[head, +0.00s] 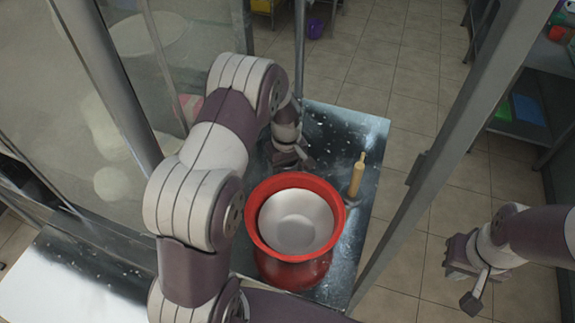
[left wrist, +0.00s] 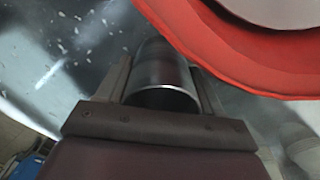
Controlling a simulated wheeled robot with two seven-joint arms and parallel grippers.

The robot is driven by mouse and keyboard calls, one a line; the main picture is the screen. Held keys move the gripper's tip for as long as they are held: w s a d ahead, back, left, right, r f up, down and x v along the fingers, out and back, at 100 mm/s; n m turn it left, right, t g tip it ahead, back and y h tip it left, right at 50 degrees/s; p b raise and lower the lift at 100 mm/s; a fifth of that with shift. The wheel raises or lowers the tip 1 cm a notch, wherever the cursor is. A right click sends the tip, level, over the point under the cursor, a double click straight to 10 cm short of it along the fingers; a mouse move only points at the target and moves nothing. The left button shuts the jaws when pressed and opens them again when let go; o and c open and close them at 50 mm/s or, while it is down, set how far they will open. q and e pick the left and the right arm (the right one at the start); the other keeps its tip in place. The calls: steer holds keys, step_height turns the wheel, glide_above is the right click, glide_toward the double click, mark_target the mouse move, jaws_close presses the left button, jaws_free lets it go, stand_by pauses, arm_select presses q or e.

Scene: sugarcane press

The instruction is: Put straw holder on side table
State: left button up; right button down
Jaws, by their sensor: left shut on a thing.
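A shiny metal cylinder, which looks like the straw holder (left wrist: 165,80), is between the fingers of my left gripper (left wrist: 165,90) in the left wrist view. The fingers are shut on its sides. In the head view my left gripper (head: 290,157) is low over a speckled steel table (head: 345,125), just behind a red pot. The cylinder cannot be made out there, and I cannot tell whether it touches the table. My right gripper (head: 467,278) is open and empty, over the floor at the right. I cannot tell which surface is the side table.
A red pot (head: 290,268) with a metal bowl (head: 296,220) in it stands on the steel table, very close to my left gripper. Metal posts (head: 440,150) frame the table. Shelves (head: 530,105) stand at the right.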

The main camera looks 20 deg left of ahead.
arm_select(q)
steer(key=shift+f, duration=0.1)
steer(key=o, duration=1.3)
step_height(320, 180, up, 12)
steer(key=b, duration=0.3)
steer(key=s+d+m, duration=0.1)
steer(key=s+m, duration=0.2)
steer(key=s, duration=0.3)
steer(key=s+d+f+m+t, duration=0.1)
steer(key=s+d+m, duration=0.1)
steer(key=s, duration=0.4)
steer(key=s+d+m, duration=0.1)
steer(key=s+m, duration=0.3)
steer(key=s, duration=0.2)
steer(key=shift+d+f+m, duration=0.3)
steer(key=shift+d+m, duration=0.1)
